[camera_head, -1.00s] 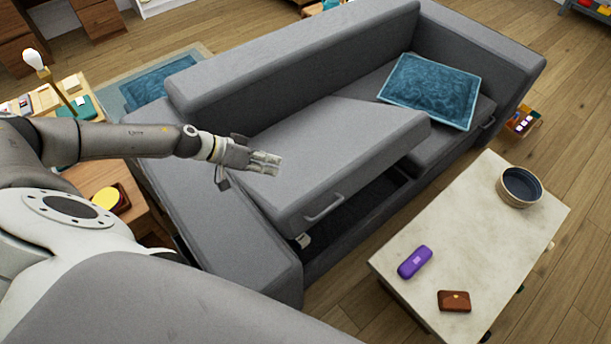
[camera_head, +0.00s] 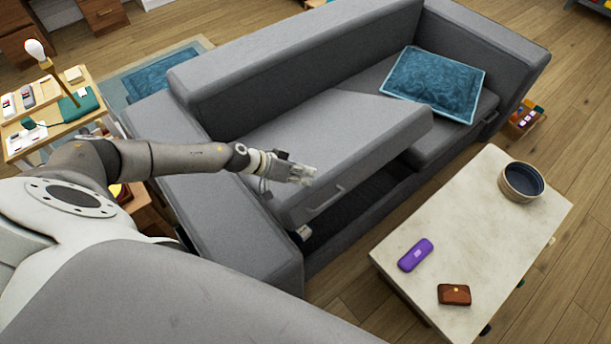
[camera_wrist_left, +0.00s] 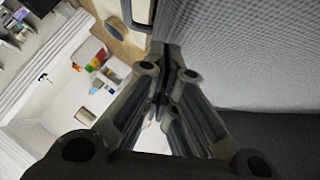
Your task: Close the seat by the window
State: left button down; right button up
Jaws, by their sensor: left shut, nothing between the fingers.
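The grey sofa has a hinged seat (camera_head: 345,140) on its left half. The seat is tilted up at the front, with a dark storage space (camera_head: 350,215) open below it. A handle (camera_head: 326,200) is on the seat's front face. My left gripper (camera_head: 312,175) is shut and empty, over the seat's top near its front left part; I cannot tell whether it touches. In the left wrist view, its fingers (camera_wrist_left: 165,85) lie together beside a grey surface (camera_wrist_left: 250,55) of the sofa. My right gripper is in neither view.
A pale coffee table (camera_head: 470,230) stands close in front of the sofa, with a bowl (camera_head: 520,182), purple case (camera_head: 415,255) and brown wallet (camera_head: 454,294). A blue cushion (camera_head: 435,82) lies on the right seat. A side table (camera_head: 18,150) stands left of the sofa.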

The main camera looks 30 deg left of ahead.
aim_at(312, 187)
pick_arm(q)
jog(key=shift+d+f, duration=0.1)
jog(key=shift+f, duration=0.2)
jog(key=d+f, duration=0.1)
jog(key=f, duration=0.1)
jog(key=s+d+f+b, duration=0.1)
jog(key=f, duration=0.1)
jog(key=d+f+b, duration=0.1)
jog(key=f, duration=0.1)
jog(key=shift+s+d+f, duration=0.2)
jog(key=shift+d+f, duration=0.05)
jog(key=shift+f, duration=0.1)
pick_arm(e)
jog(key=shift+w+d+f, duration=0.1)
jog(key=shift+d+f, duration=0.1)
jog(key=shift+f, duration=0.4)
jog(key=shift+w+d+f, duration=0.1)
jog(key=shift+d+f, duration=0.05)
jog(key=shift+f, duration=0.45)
pick_arm(q)
jog(key=shift+r, duration=0.1)
